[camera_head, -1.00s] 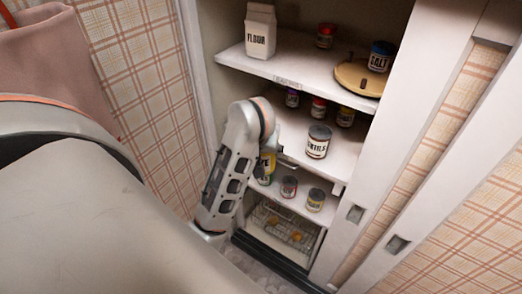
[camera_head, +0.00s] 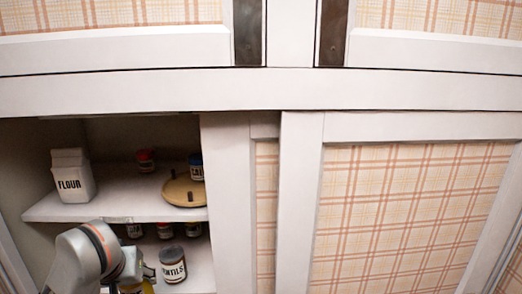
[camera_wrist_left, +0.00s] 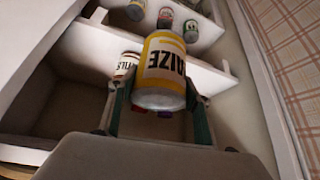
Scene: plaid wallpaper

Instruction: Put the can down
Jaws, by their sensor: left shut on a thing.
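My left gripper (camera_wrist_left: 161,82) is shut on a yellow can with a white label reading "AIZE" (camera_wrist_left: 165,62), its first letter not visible. The label appears upside down in the left wrist view, with the fingers on both sides of the can. In the head view my left gripper (camera_head: 138,274) is at the bottom edge, in front of the cupboard shelves. Only a small yellow part of the can (camera_head: 148,287) shows there, left of the lentils can (camera_head: 173,266). Whether the held can touches a shelf cannot be told. My right gripper is not in view.
Several cans crowd the shelf below. A white sliding door (camera_head: 228,200) bounds the opening on the right.

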